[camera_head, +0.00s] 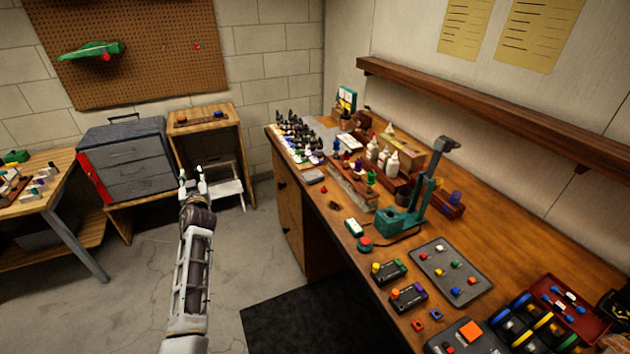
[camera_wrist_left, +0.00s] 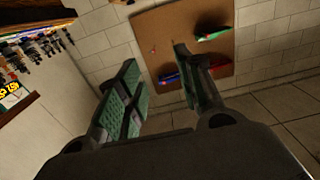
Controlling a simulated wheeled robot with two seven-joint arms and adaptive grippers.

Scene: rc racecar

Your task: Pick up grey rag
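I cannot make out a grey rag for certain. A small flat grey item (camera_head: 315,176) lies near the left front edge of the workbench in the head view, but it is too small to tell whether it is cloth. My left gripper (camera_head: 192,180) is raised over the floor, left of the workbench, with its fingers apart. In the left wrist view the left gripper (camera_wrist_left: 158,85) is open, with nothing between its fingers; the pegboard wall shows beyond them.
The wooden workbench (camera_head: 500,240) on the right holds a green stand (camera_head: 405,215), bottles, a grey tray (camera_head: 450,272) and a red tray (camera_head: 575,318). A grey drawer chest (camera_head: 135,178) and pegboard (camera_head: 130,50) are behind at left. Floor between the benches is open.

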